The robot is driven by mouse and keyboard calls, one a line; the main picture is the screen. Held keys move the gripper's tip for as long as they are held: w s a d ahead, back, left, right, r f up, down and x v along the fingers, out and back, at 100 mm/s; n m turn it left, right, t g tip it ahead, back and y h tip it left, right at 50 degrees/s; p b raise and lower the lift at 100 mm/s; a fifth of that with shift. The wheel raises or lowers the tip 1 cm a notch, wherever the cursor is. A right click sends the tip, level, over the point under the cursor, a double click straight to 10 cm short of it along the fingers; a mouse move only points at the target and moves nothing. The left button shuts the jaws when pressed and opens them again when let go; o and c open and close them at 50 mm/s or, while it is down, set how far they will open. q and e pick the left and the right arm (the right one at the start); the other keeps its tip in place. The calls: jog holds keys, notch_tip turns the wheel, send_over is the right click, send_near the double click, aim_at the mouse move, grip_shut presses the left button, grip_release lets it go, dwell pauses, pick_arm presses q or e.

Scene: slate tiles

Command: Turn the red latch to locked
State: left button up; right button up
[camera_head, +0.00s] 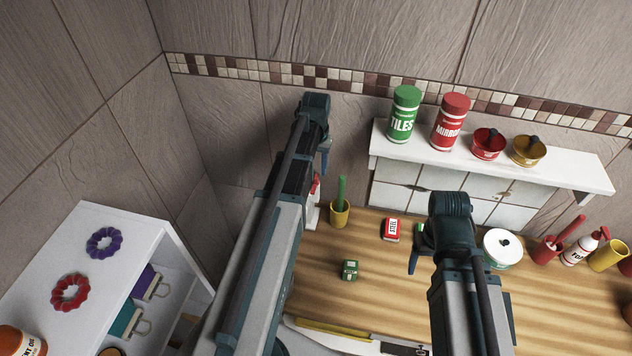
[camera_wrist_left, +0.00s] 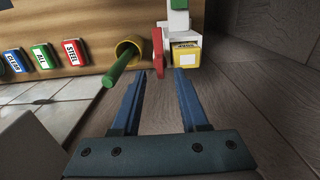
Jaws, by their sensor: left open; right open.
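A red bar (camera_wrist_left: 158,53), which looks like the latch, is on a small white unit with a yellow label (camera_wrist_left: 187,55) and a green part above it in the left wrist view. In the head view its red part (camera_head: 315,184) shows just right of my left arm, which hides much of the unit. My left gripper (camera_wrist_left: 160,74) is open and empty, its fingertips pointing at the red bar and short of it. In the head view one blue finger of the left gripper (camera_head: 324,158) shows. My right gripper (camera_head: 416,260) is over the table, largely hidden by its own wrist.
A yellow cup (camera_head: 340,217) with a green stick stands beside the red part. On the wooden table are a red box (camera_head: 391,229), a green box (camera_head: 349,270) and a white tub (camera_head: 502,248). A white shelf (camera_head: 600,182) holds jars and pots behind.

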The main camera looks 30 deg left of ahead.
aim_at(315, 184)
pick_arm(q)
jog(key=shift+f+b, duration=1)
jog(key=shift+f, duration=0.5)
pick_arm(e)
notch_tip(315, 184, down, 3)
pick_arm(q)
jog(key=shift+c, duration=0.3)
grip_shut()
